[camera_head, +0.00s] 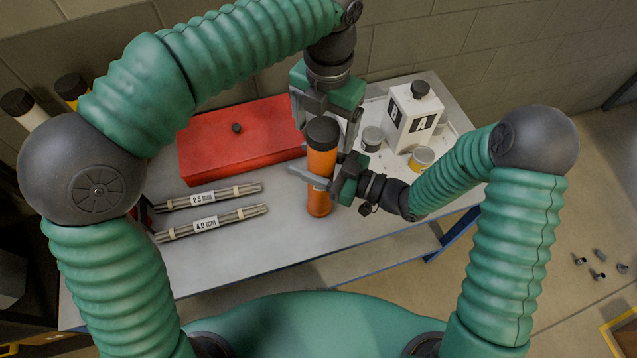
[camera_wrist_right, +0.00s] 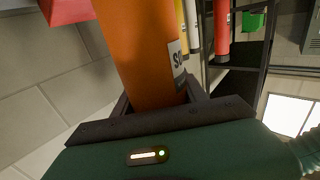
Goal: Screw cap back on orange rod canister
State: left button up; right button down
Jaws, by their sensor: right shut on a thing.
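The orange rod canister (camera_head: 321,165) stands upright near the front middle of the table. Its black cap (camera_head: 322,131) sits at the top end; I cannot tell whether it is threaded on. My right gripper (camera_head: 322,179) is shut around the canister's body from the right. The right wrist view shows the orange canister (camera_wrist_right: 140,50) between the dark jaws (camera_wrist_right: 155,108), with part of a white label. My left gripper (camera_head: 325,122) points down over the cap, its fingers apart on either side of it; contact is not clear. The canister's base looks at or just above the tabletop.
A red box (camera_head: 240,145) lies behind left. Two rod bundles (camera_head: 208,197) (camera_head: 212,223) lie at left. A white container (camera_head: 412,117) and small jars (camera_head: 371,138) (camera_head: 421,158) stand at right. More capped canisters (camera_head: 22,106) (camera_head: 72,88) stand at far left. The front tabletop (camera_head: 250,255) is clear.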

pick_arm(q)
jog(key=shift+r, duration=0.15)
pick_arm(e)
jog(key=shift+w, duration=0.1)
pick_arm(q)
notch_tip(320, 180, up, 12)
jog(key=shift+d+f, duration=0.15)
jog(key=shift+f, duration=0.05)
pick_arm(e)
jog(key=c, duration=0.5)
grip_release()
jog(key=shift+d, duration=0.15)
pick_arm(q)
jog(key=shift+f+b, duration=0.7)
pick_arm(e)
jog(key=v, duration=1.6)
jog(key=shift+s+d, duration=0.3)
